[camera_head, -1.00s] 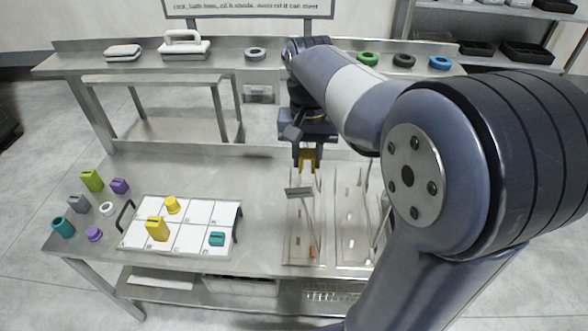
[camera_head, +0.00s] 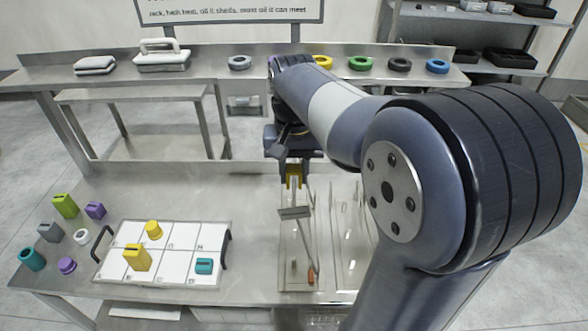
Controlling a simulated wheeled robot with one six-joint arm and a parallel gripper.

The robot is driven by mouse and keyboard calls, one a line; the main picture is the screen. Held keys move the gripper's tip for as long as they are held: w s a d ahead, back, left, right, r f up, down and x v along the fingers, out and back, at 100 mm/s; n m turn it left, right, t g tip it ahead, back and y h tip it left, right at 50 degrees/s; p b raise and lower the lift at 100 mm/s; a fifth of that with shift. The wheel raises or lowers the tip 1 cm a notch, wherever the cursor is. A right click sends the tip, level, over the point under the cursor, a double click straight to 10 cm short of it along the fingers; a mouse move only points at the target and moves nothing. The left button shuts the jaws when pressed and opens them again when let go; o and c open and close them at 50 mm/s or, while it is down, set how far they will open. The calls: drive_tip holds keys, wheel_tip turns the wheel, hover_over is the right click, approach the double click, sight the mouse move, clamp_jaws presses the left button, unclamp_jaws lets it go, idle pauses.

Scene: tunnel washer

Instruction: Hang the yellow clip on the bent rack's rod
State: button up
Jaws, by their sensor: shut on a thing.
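A thin upright with a small grey label plate (camera_head: 294,212) stands in that rack, in front of the clip. A tilted thin rod (camera_head: 307,232) runs down to an orange-brown tip. I cannot tell whether the clip touches any rod. A second clear rack (camera_head: 346,262) stands to the right, partly behind my arm.
A white gridded tray (camera_head: 180,236) with dark handles holds a yellow block (camera_head: 137,257), a yellow round piece (camera_head: 153,229) and a teal block (camera_head: 204,265). Several coloured pieces lie left of it. A back shelf (camera_head: 200,66) carries several rings. The table between tray and racks is clear.

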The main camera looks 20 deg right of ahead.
sight(294, 189)
drive_tip(key=shift+f, duration=0.4)
drive_tip(key=shift+f+b, duration=1.4)
drive_tip(key=shift+f, duration=0.7)
drive_tip(key=shift+f, duration=0.3)
drive_tip(key=o, duration=1)
wheel_tip(294, 189, up, 11)
drive_tip(key=shift+f, duration=0.1)
